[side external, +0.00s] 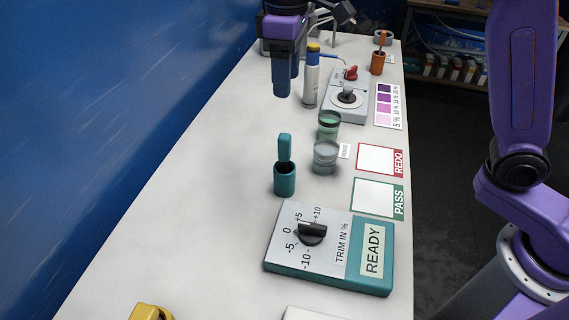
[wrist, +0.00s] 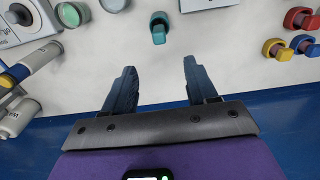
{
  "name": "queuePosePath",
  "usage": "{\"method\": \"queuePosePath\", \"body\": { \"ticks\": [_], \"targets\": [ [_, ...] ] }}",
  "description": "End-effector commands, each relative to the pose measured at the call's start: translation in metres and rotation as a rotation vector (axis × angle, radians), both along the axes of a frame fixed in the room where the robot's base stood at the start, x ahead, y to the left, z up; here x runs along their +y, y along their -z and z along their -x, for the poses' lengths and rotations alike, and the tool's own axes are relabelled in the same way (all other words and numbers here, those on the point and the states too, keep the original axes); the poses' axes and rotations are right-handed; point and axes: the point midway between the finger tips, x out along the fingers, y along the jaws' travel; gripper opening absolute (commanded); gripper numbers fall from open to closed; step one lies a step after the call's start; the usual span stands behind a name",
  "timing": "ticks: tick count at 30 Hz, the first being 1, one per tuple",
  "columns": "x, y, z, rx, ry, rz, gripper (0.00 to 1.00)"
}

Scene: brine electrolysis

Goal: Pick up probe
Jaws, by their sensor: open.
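I take this to be the task's probe. The teal piece (wrist: 158,28) also shows in the wrist view, centred ahead of the gap between my fingers. My gripper (side external: 285,82) hangs above the table, farther back than the probe and apart from it. In the wrist view my gripper (wrist: 157,80) has its two fingers wide apart with nothing between them.
A trim box (side external: 330,248) with a black knob stands in front of the probe. Two jars (side external: 326,155) stand to its right. An orange holder (side external: 378,62) stands farther back. The table left of the probe is clear.

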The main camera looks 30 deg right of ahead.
Motion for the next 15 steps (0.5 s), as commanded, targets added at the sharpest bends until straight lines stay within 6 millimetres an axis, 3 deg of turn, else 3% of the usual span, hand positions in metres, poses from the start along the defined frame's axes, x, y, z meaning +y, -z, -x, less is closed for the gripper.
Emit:
{"method": "queuePosePath", "body": {
  "ticks": [5,15],
  "targets": [
    [0.001,0.009,-0.004,0.004,0.006,0.002,0.57],
    [0.001,0.07,-0.003,0.004,0.005,0.003,0.57]
  ]
}}
